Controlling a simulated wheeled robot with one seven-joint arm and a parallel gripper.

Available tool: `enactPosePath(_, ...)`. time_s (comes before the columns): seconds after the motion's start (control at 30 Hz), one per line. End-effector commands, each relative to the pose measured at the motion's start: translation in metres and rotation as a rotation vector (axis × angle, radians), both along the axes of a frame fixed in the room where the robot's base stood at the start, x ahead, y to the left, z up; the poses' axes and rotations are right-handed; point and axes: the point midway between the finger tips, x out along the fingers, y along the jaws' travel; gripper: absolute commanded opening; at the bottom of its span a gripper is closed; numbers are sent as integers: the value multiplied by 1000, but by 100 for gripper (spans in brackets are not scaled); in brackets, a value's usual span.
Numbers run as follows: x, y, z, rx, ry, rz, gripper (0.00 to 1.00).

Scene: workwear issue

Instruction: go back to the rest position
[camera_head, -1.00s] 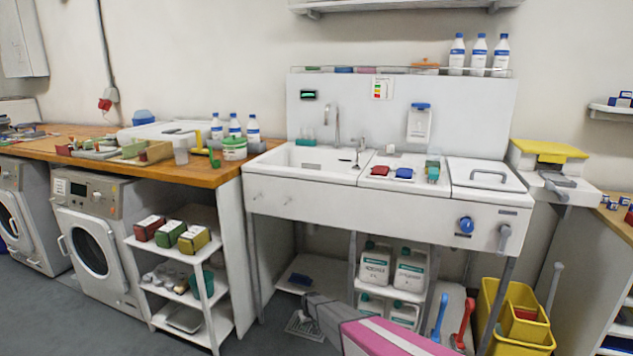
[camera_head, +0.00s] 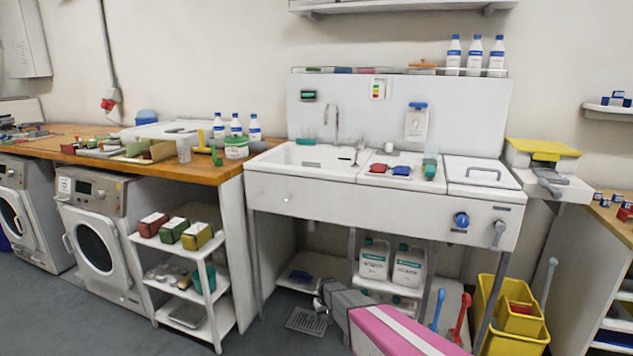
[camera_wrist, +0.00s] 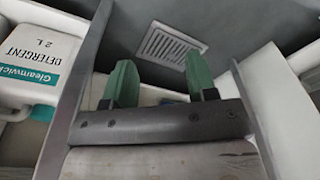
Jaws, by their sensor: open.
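My gripper (camera_wrist: 161,84) shows in the wrist view with two green fingertips set well apart. It is open, and nothing is between the fingers. Past them lie the grey floor and a floor drain grate (camera_wrist: 171,45). In the head view my pink and grey arm reaches in from the bottom, low in front of the sink unit (camera_head: 330,195). The fingers cannot be made out clearly there.
A white detergent canister (camera_wrist: 35,62) stands close left of my gripper in the wrist view. Canisters (camera_head: 374,262) fill the under-sink shelf. A yellow bucket (camera_head: 515,325) stands right of my arm, and a shelf trolley (camera_head: 183,262) stands left. Floor between is partly clear.

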Motion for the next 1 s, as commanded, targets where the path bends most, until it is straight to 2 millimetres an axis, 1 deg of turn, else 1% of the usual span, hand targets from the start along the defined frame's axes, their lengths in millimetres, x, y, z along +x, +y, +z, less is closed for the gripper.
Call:
enactPosePath(0.03,-20,-14,25,-1,4,-18,52)
enactPosePath(0.07,-29,-21,39,-2,7,-30,52)
enactPosePath(0.1,-42,-31,58,-3,13,-48,52)
enactPosePath(0.17,-64,-48,87,-5,22,-78,52)
enactPosePath(0.2,-80,-59,107,-6,28,-97,52)
enactPosePath(0.27,-103,-75,134,-8,38,-128,52)
enactPosePath(0.3,-120,-85,152,-10,45,-148,52)
enactPosePath(0.37,-145,-100,179,-12,55,-178,52)
enactPosePath(0.4,-162,-108,195,-14,61,-199,52)
enactPosePath(0.47,-186,-121,218,-16,70,-228,52)
enactPosePath(0.5,-201,-127,231,-18,77,-244,52)
enactPosePath(0.6,-232,-141,256,-20,89,-283,52)
enactPosePath(0.7,-253,-149,272,-23,99,-306,52)
enactPosePath(0.73,-256,-151,275,-23,100,-311,52)
enactPosePath(1.0,-256,-151,275,-23,100,-311,52)
